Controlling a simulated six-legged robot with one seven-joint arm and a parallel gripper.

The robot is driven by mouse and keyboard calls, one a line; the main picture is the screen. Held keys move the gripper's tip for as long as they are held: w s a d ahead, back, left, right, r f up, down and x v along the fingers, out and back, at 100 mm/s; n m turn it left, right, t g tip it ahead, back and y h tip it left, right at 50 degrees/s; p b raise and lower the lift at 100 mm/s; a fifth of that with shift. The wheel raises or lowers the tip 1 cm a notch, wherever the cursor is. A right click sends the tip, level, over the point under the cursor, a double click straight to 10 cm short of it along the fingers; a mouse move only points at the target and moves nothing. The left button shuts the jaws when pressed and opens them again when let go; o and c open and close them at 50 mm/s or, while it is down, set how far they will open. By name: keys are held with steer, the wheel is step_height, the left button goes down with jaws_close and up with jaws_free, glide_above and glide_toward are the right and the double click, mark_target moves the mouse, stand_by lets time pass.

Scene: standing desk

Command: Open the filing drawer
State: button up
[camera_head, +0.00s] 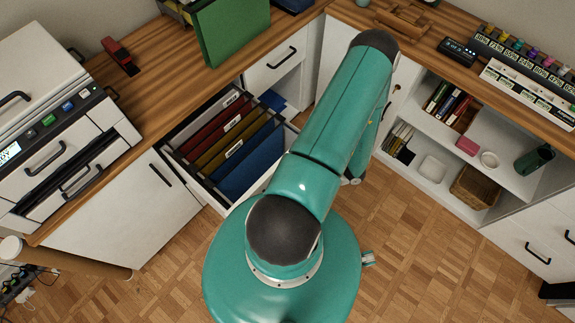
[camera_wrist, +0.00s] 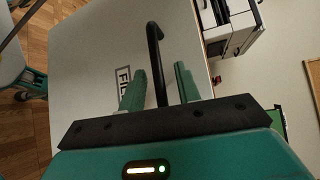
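The filing drawer (camera_head: 233,208) stands pulled out from under the wooden counter in the head view, with upright red, yellow, dark and blue folders (camera_head: 220,140) inside. In the wrist view its white front (camera_wrist: 85,75) carries a partly hidden label (camera_wrist: 124,74) starting "FIL" and a black bar handle (camera_wrist: 155,45). My gripper (camera_wrist: 160,85) has its two green fingers apart, one on each side of the handle, with a visible gap between them. In the head view my arm hides the gripper and handle.
A closed white cabinet (camera_head: 125,215) stands left of the drawer, and a white drawer with a black handle (camera_head: 283,57) is behind it. Open shelves (camera_head: 480,165) hold a basket and small items at the right. The parquet floor (camera_head: 420,250) is clear on the right.

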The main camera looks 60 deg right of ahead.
steer(key=v, duration=1.3)
steer(key=shift+s+d, duration=0.15)
steer(key=shift+s, duration=0.15)
steer(key=shift+r, duration=0.15)
steer(key=w+d+r+n+g+y, duration=0.3)
steer(key=w+r+n+g, duration=0.2)
steer(key=w+r+g, duration=0.5)
steer(key=w+a+r+n+g+h, duration=0.2)
steer(key=w+a+r, duration=0.1)
steer(key=w+r, duration=0.4)
steer(key=w+a+r+n+g+h, duration=0.1)
steer(key=w+a+r, duration=0.1)
steer(key=w+r, duration=0.45)
steer(key=w+a+r+n+h, duration=0.3)
steer(key=w+a+r+h, duration=0.35)
steer(key=a+r, duration=0.6)
steer(key=a+r+n+t, duration=0.1)
steer(key=a+r+t, duration=0.1)
steer(key=a, duration=0.5)
steer(key=a+r+n+t+h, duration=0.1)
steer(key=a+r+t, duration=0.1)
steer(key=a+r, duration=0.3)
steer(key=shift+s+a+n, duration=0.35)
steer(key=shift+a+n, duration=0.05)
steer(key=shift+a, duration=0.7)
